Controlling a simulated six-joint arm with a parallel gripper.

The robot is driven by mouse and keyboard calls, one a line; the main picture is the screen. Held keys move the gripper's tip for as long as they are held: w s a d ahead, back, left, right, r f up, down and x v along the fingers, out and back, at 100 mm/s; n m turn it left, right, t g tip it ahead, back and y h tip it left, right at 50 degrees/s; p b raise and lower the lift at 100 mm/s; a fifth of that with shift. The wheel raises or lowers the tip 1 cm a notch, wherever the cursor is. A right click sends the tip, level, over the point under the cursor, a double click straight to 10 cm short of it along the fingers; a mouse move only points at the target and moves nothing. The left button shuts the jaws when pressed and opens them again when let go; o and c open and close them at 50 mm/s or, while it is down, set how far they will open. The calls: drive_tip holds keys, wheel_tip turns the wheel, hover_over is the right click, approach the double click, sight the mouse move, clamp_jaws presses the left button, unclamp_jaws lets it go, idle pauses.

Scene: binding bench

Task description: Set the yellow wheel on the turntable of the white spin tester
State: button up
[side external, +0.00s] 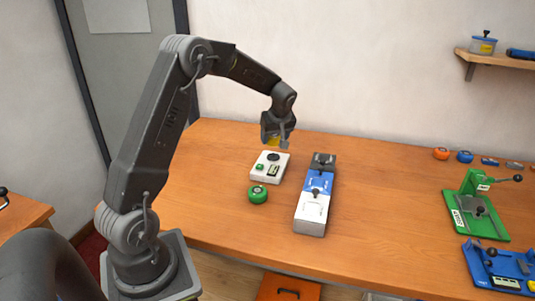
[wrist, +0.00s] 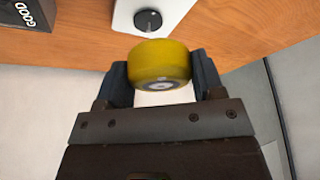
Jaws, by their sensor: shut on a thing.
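My gripper (side external: 277,142) is shut on the yellow wheel (wrist: 160,63), which sits between the two fingers in the wrist view. In the side view the wheel (side external: 272,141) shows only as a small patch of yellow, mostly hidden by the fingers. The white spin tester (side external: 262,179) lies flat on the bench below my gripper, with a dark round turntable (side external: 273,157) at its far end. The wheel is held above the bench and apart from the tester. In the wrist view the turntable (wrist: 148,20) shows just beyond the wheel, with nothing on it.
A green wheel (side external: 257,195) sits on the bench in front of the tester. A long blue, white and dark device (side external: 314,202) stands close to its right. A green fixture (side external: 480,208) and several small parts are farther right. The bench between is clear.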

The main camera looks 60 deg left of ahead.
drive_tip(key=n, duration=0.1)
hover_over(274, 157)
drive_tip(key=shift+a+f, duration=0.1)
drive_tip(key=shift+f, duration=3.1)
drive_tip(key=shift+f, duration=1.05)
drive_tip(key=o, duration=1.2)
wheel_tip(274, 157, up, 12)
drive_tip(key=shift+f, duration=0.2)
